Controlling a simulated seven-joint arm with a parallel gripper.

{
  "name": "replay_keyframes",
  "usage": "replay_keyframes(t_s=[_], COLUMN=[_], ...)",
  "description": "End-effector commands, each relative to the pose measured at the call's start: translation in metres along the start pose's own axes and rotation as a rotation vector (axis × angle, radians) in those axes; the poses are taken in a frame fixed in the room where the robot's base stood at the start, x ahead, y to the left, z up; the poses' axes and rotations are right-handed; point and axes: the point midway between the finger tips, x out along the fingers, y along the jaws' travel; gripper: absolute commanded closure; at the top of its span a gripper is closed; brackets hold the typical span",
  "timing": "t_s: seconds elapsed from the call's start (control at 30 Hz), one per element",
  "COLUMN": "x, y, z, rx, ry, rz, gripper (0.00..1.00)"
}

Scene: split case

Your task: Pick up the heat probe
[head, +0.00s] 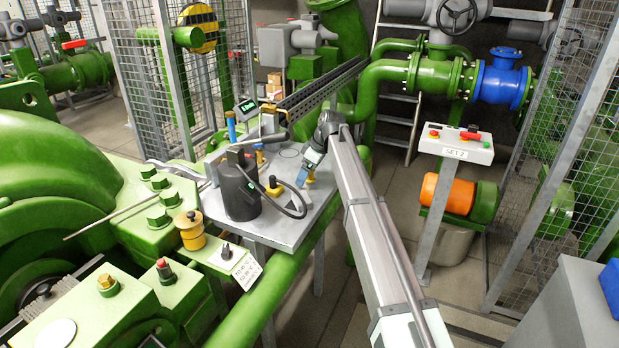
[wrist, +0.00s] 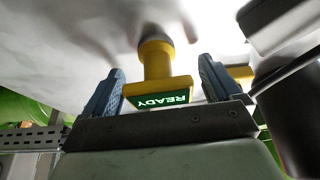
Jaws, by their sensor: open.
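A yellow piece with a green lit READY panel (wrist: 158,92) shows in the wrist view; I take it to be the heat probe. It has a yellow round stem above the panel, towards the pale metal plate. My gripper (wrist: 161,70) is open, with one blue-grey finger on each side of it and a visible gap on both sides. In the head view my gripper (head: 304,172) is low over the grey plate, and only a bit of yellow (head: 311,177) shows beside it. My fingers hide most of that piece there.
A black cylinder (head: 239,186) with a looping black cable and a yellow fitting (head: 274,187) stands left of my gripper on the grey plate (head: 285,230). Green machinery (head: 75,170) borders the left.

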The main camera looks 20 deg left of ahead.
Motion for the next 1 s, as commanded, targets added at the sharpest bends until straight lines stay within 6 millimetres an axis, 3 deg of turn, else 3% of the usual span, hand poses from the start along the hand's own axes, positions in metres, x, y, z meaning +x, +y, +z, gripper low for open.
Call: replay_keyframes(t_s=[0.1, 0.73, 1.0], x=[-0.0005, -0.0009, -0.0026], y=[0.0001, 0.0001, 0.0003], z=[0.0000, 0.0001, -0.0008], rx=[0.000, 0.000, 0.000], ry=[0.000, 0.000, 0.000], rz=[0.000, 0.000, 0.000], gripper=[0.08, 0.69, 0.71])
